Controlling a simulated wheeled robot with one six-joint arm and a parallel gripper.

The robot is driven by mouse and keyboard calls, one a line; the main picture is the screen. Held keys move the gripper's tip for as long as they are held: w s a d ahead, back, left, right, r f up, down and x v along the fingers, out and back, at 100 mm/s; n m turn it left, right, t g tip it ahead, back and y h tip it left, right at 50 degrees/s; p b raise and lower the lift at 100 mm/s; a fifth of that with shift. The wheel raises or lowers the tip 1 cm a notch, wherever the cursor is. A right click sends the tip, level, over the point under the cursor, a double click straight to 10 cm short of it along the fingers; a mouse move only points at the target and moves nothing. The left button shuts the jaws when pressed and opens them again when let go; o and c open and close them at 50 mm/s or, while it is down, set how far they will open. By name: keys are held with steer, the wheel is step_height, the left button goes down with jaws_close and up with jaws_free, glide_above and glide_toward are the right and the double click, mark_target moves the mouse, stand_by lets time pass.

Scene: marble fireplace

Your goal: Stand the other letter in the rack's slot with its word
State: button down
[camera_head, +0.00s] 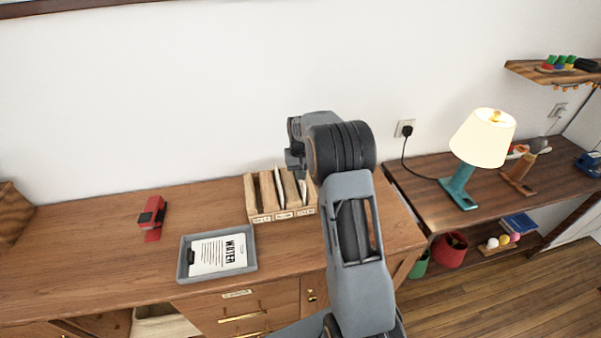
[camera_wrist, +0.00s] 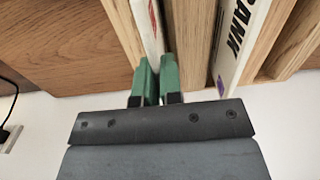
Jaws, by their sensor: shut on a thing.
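The wooden letter rack (camera_head: 262,218) stands on the sideboard with labelled slots; the label words are too small to read. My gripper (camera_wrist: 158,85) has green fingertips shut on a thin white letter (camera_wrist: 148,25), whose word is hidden. This letter is upright between the rack's wooden dividers, seemingly in the right-hand slot; I cannot tell whether it touches the bottom. Another letter (camera_wrist: 236,42), its word ending in "ANK", stands in the neighbouring slot, in the middle in the head view (camera_head: 279,187). A letter reading "WATER" (camera_head: 212,255) lies in a grey tray (camera_head: 183,270).
A red and black object (camera_head: 152,216) stands left on the sideboard. A lamp (camera_head: 483,138) stands on the lower table at right, its cord running to a wall socket. The wall is close behind the rack. The sideboard between the red object and the rack is clear.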

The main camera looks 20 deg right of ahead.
steer(key=shift+f, duration=0.35)
steer(key=c, duration=1.2)
jaws_free()
steer(key=shift+r, duration=0.15)
steer(key=shift+r+p, duration=3)
steer(key=shift+r, duration=1.4)
steer(key=shift+f, duration=0.1)
